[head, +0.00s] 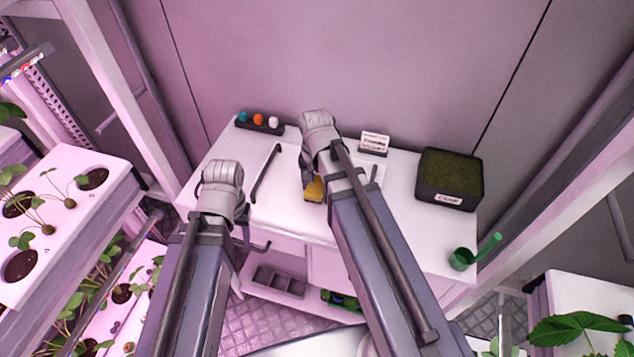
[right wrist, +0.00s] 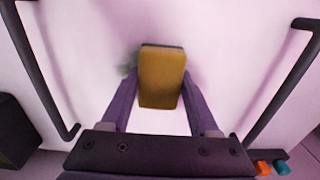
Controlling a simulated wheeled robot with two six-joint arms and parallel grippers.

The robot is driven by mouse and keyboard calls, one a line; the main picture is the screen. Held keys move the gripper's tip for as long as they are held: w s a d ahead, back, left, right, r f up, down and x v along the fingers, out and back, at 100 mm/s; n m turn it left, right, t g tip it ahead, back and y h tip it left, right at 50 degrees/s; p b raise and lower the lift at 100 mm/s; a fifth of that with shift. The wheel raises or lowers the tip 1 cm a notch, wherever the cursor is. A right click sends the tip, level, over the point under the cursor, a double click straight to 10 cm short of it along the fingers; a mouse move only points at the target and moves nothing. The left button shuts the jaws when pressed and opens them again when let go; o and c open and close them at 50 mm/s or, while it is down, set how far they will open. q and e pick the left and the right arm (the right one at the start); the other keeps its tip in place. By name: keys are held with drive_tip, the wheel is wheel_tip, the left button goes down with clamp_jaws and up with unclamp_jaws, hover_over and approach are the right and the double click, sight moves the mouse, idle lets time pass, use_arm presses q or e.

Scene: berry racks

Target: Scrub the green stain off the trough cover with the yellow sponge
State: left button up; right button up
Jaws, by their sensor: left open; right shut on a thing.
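The yellow sponge (head: 314,190) is held in my right gripper (head: 311,182), low over the white trough cover (head: 283,207). In the right wrist view the sponge (right wrist: 161,82) sits between the two purple fingers of the gripper (right wrist: 160,90). The cover (right wrist: 235,60) has a black handle on each side. A faint green stain (right wrist: 129,66) shows just left of the sponge's far end; the sponge may hide part of it. I cannot tell whether the sponge touches the cover. My left gripper (head: 222,185) is open over the bench's left front; its fingertips are mostly hidden.
A dark tray with coloured round things (head: 259,122) stands at the back left. A small white labelled holder (head: 374,143) and a black box of green growth (head: 450,178) stand to the right. Plant racks flank the bench.

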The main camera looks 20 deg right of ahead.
sight(318, 197)
drive_tip(key=shift+s+a+r, duration=0.1)
drive_tip(key=shift+s+a, duration=0.45)
drive_tip(key=shift+s, duration=0.3)
drive_tip(key=shift+s+a, duration=0.55)
drive_tip(key=shift+s, duration=0.3)
drive_tip(key=shift+s+d, duration=0.4)
drive_tip(key=shift+d, duration=0.35)
drive_tip(key=shift+w, duration=0.15)
drive_tip(key=shift+w+d+f, duration=0.1)
drive_tip(key=shift+w+d, duration=0.45)
drive_tip(key=shift+w, duration=0.2)
drive_tip(key=shift+w+d+f, duration=0.1)
drive_tip(key=shift+w+d, duration=0.4)
drive_tip(key=shift+w, duration=0.25)
